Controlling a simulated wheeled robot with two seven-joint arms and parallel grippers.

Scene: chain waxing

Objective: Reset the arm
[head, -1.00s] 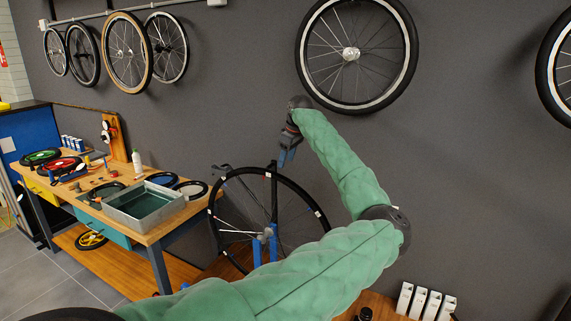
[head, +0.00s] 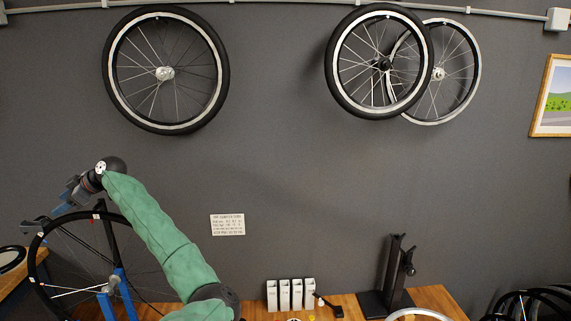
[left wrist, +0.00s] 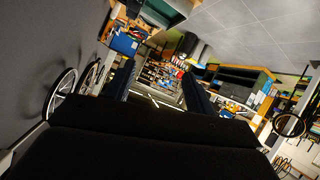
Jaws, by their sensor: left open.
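My left arm, in a green sleeve, comes up from the bottom of the head view. Its gripper (head: 64,199) is near the left side, tilted down to the left, over or in front of the upper part of a black-rimmed bicycle wheel (head: 39,262). I cannot tell how far apart they are in depth. In the left wrist view the two fingers of the gripper (left wrist: 157,84) are spread, with nothing between them. A blue stand (head: 119,289) shows beside the wheel's hub. My right gripper is not in view.
Several wheels hang on the grey wall, such as one at upper left (head: 221,75). White boxes (head: 284,294) and a black stand (head: 392,272) are on the wooden bench (head: 437,297) below. A framed picture (head: 552,97) hangs at right.

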